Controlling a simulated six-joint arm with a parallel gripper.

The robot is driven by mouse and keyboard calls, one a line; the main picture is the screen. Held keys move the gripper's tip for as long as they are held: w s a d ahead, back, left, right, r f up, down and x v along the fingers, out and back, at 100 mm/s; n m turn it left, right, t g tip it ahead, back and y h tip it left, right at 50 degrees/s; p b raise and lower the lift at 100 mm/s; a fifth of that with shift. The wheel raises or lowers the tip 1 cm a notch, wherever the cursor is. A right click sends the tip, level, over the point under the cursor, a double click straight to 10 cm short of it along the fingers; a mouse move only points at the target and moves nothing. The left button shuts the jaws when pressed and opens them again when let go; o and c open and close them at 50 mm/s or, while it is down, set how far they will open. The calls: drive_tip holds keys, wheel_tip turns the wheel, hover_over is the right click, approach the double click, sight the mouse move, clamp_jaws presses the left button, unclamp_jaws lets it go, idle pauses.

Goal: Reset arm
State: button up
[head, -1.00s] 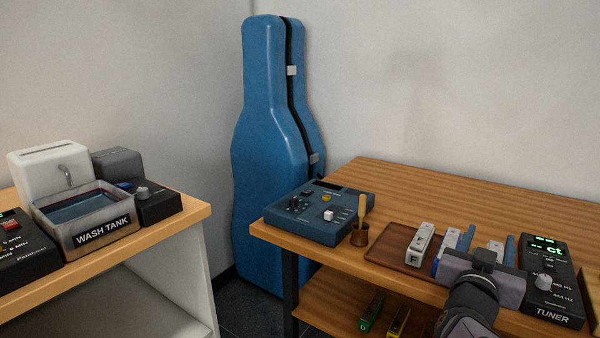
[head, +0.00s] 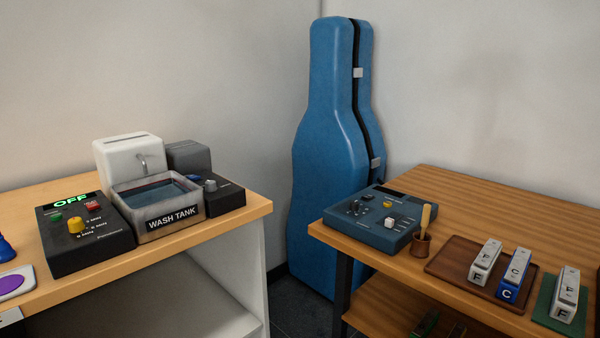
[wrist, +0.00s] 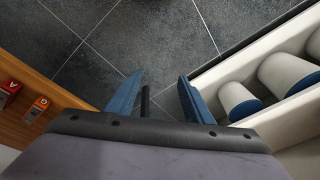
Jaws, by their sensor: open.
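My gripper (wrist: 158,88) shows in the wrist view with its two blue fingers spread apart. Nothing is between the fingers except a thin dark rod or bar behind them, which I cannot identify. The fingers point over a dark tiled floor (wrist: 130,35). My gripper and arm are not visible in the head view.
A wooden shelf (wrist: 25,125) with red and orange blocks lies left in the wrist view; a white compartment (wrist: 215,80) with pale cylinders lies right. The head view shows the wash tank (head: 160,222), a blue instrument case (head: 330,150) and a brown tray (head: 450,270) holding harmonicas.

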drive_tip(key=s+d+f+g+h+b, duration=0.1)
drive_tip(key=s+f+g+b, duration=0.1)
drive_tip(key=s+f, duration=0.35)
wheel_tip(320, 180, up, 38)
drive_tip(key=p, duration=3.9)
wheel_tip(320, 180, down, 15)
drive_tip(key=b, duration=1.5)
drive_tip(key=shift+s+d+r+b, duration=0.15)
drive_tip(key=shift+d+r+b, duration=0.05)
drive_tip(key=shift+b, duration=0.1)
